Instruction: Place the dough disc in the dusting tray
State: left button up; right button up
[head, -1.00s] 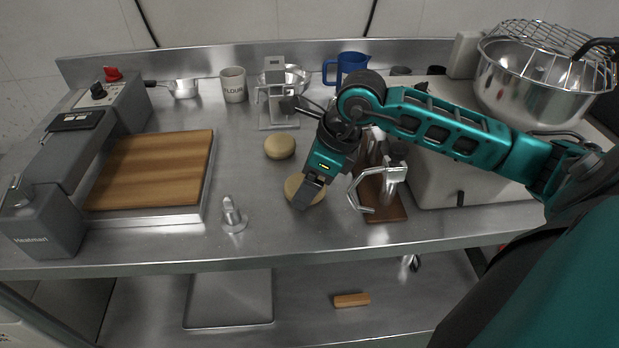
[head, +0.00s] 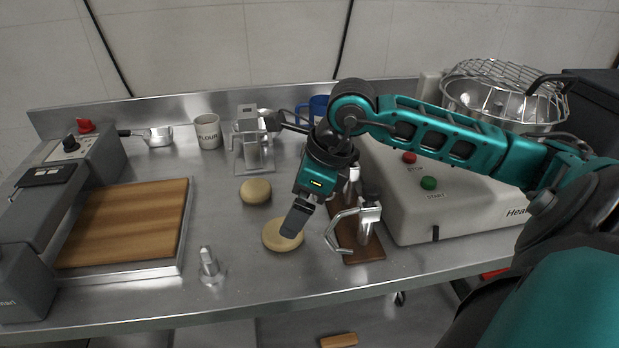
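A pale, flat dough disc (head: 275,236) lies on the steel table near the middle. A thicker round piece of dough (head: 255,192) lies just behind it. My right gripper (head: 295,222) points down over the right part of the disc and hides some of it. Its fingers overlap in this view, so I cannot tell whether they are open or touch the disc. My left gripper is out of view. I cannot clearly identify a dusting tray; a wooden board (head: 130,225) in a metal frame is at the left.
A metal peg (head: 208,265) stands left of the disc. A clamp-like tool (head: 368,213) on a brown base stands close at the right, beside a large light machine (head: 410,205). A flour mug (head: 208,132) and a metal stand (head: 252,145) are behind. Bare table lies around the dough.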

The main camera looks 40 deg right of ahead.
jog(key=v, duration=0.6)
dwell(0.4)
